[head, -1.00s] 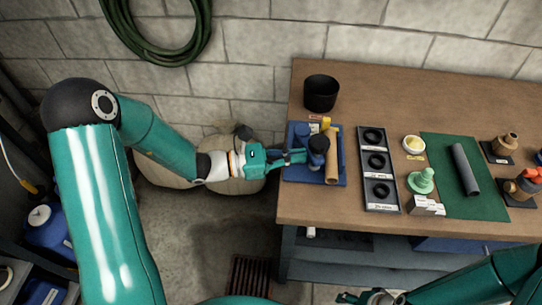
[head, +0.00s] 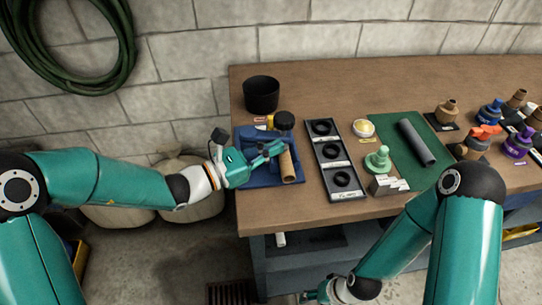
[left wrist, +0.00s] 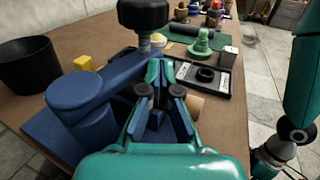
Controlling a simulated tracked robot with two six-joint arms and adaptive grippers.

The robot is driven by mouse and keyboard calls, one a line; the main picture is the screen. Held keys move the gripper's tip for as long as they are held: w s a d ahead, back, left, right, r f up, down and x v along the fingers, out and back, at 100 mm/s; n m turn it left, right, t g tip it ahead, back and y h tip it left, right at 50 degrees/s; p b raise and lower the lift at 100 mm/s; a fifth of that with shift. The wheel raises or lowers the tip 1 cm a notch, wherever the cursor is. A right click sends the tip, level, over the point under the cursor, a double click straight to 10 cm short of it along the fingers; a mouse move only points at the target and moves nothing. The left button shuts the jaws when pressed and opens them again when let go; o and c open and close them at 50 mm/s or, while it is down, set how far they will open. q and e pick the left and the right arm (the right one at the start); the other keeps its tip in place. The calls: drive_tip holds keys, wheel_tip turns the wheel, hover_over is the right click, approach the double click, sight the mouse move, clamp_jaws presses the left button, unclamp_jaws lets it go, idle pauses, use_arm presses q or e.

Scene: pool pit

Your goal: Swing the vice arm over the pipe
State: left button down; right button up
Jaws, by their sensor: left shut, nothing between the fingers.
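The blue vice (head: 243,165) sits on the bench's left end. Its blue arm (left wrist: 100,88) runs from a round pivot to a screw with a black knob (head: 284,120), which also shows in the left wrist view (left wrist: 143,12). The tan pipe (head: 288,166) lies at the vice's right side, mostly hidden in the wrist view. The knob stands near the pipe's far end; I cannot tell whether it is above it. My left gripper (head: 273,150) is shut and empty, low over the vice beside the arm. My right gripper (head: 318,292) is low before the bench, its fingers unclear.
A black pot (head: 261,95) stands behind the vice. A black tray (head: 335,175) of rings lies right of it, then a green fitting (head: 378,160) and a green mat (head: 425,170) with a grey pipe.

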use_arm(q)
drive_tip(key=shift+w+d+b, duration=0.4)
drive_tip(key=shift+w+b, duration=0.05)
drive_tip(key=shift+w, duration=0.15)
idle(0.3)
drive_tip(key=shift+d, duration=0.1)
drive_tip(key=shift+s+d+f+b, duration=0.1)
drive_tip(key=shift+s+b, duration=0.2)
drive_tip(key=shift+s, duration=0.05)
drive_tip(key=shift+s+d+f+b, duration=0.15)
drive_tip(key=shift+s+b, duration=0.2)
drive_tip(key=shift+s, duration=0.3)
drive_tip(key=shift+s+d+b, duration=0.1)
drive_tip(key=shift+s+b, duration=0.2)
drive_tip(key=shift+s, duration=0.3)
drive_tip(key=s, duration=0.3)
drive_tip(key=s+b, duration=0.1)
drive_tip(key=s, duration=0.3)
drive_tip(key=s+d, duration=0.1)
drive_tip(key=s, duration=0.2)
drive_tip(key=shift+s+r+b, duration=0.2)
drive_tip(key=shift+s+b, duration=0.1)
drive_tip(key=shift+b, duration=0.1)
